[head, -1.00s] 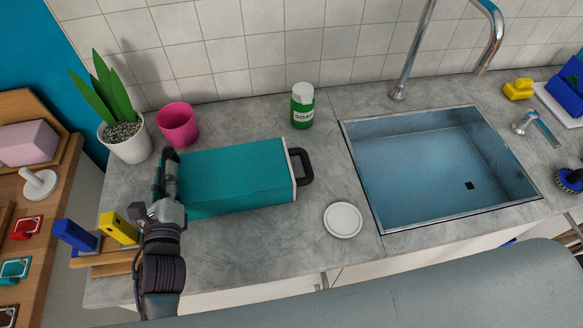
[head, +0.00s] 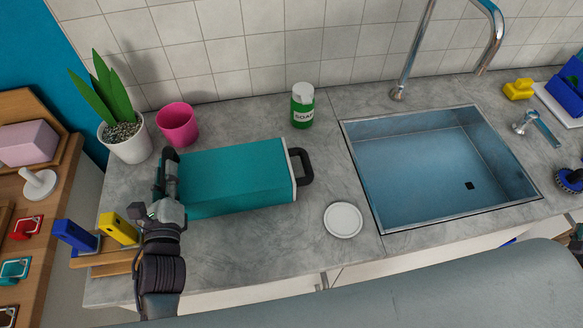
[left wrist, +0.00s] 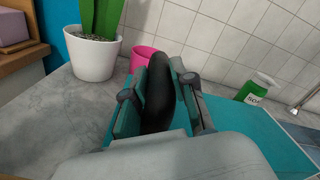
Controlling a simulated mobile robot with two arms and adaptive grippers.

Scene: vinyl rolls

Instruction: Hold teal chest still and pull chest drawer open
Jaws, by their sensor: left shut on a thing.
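The teal chest (head: 235,174) lies on the grey counter, left of the sink. Its right end has a pale front edge and a black drawer handle (head: 303,167); the drawer looks closed. My left gripper (head: 168,178) is at the chest's left end. In the left wrist view, the fingers of my left gripper (left wrist: 160,95) are shut on a black, rounded handle-like part (left wrist: 157,92) at that end. The chest's teal top also shows there (left wrist: 245,130). My right gripper is not in view.
A pink cup (head: 178,126) and a potted plant (head: 128,143) stand behind the chest's left end. A green soap bottle (head: 302,107) stands behind its right end. A white round dish (head: 343,220) lies in front of the handle. The sink (head: 440,165) is farther right.

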